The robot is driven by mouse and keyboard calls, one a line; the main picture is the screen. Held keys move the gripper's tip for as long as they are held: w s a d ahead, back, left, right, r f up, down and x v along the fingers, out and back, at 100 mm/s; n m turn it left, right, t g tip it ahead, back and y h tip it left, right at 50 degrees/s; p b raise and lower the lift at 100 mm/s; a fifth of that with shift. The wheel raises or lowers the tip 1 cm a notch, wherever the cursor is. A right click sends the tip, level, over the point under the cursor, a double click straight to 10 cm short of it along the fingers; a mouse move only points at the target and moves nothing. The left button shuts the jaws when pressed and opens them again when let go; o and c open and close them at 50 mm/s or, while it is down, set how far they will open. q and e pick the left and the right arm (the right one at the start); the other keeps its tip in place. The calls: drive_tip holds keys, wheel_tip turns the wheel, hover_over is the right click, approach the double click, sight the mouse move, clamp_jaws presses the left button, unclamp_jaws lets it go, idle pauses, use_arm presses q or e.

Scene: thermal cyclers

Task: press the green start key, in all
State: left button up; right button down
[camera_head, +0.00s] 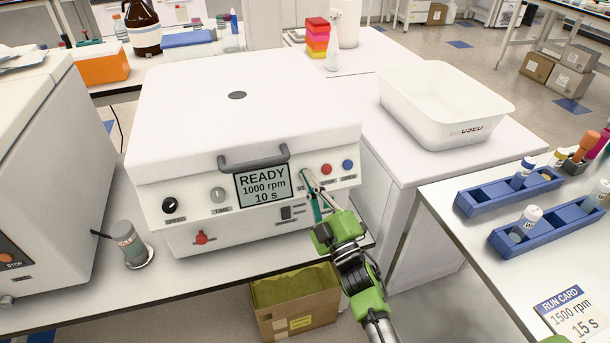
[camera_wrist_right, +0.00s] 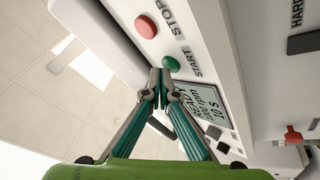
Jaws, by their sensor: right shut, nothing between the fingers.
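The green start key (camera_wrist_right: 171,63) is on the front panel of a white machine (camera_head: 170,110), between the red stop key (camera_wrist_right: 145,26) and the display (camera_wrist_right: 198,103). In the head view the display (camera_head: 262,187) reads READY, 1000 rpm, 10 s, and my right gripper's fingers cover the green key. My right gripper (camera_head: 307,176) is shut and empty. Its fingertips (camera_wrist_right: 160,73) are right beside the green key in the wrist view; I cannot tell whether they touch it. My left gripper is not in view.
The panel also has a blue open key (camera_head: 347,165), the red stop key (camera_head: 326,169), a black speed knob (camera_head: 169,205) and a grey time knob (camera_head: 217,194). A handle (camera_head: 253,159) juts above the display. A run card (camera_head: 572,315) at right reads 1500 rpm, 15 s.

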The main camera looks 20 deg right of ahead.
drive_tip(key=shift+w+f+b, duration=0.15)
drive_tip(key=shift+w+b, duration=0.2)
idle(0.7)
idle(0.4)
drive_tip(key=shift+s+r+p, duration=0.3)
drive_tip(key=shift+s+p, duration=0.35)
drive_tip(key=shift+s, duration=0.1)
drive_tip(key=s+p, duration=0.1)
drive_tip(key=s+r+p, duration=0.1)
drive_tip(key=s, duration=0.1)
drive_tip(key=s+r+p, duration=0.1)
drive_tip(key=shift+s+r, duration=0.1)
drive_tip(key=shift+s, duration=0.15)
idle(0.6)
